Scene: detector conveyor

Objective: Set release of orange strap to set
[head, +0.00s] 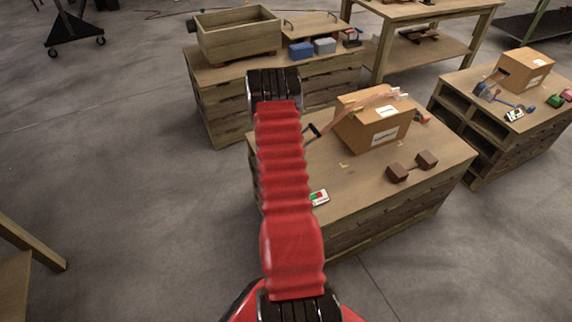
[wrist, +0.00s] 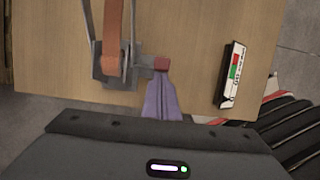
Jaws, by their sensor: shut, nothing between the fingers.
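In the wrist view, the orange strap (wrist: 114,35) runs down from the top edge into a grey metal buckle (wrist: 120,68) on a wooden tabletop. A short release lever with a red end (wrist: 161,63) sticks out from the buckle's right side. My gripper (wrist: 160,76) is shut and empty, its purplish fingers just below the red end. I cannot tell whether they touch it.
On the same table are a cardboard box (head: 372,128) and brown blocks (head: 412,167). A bench with a wooden crate (head: 238,36) stands behind.

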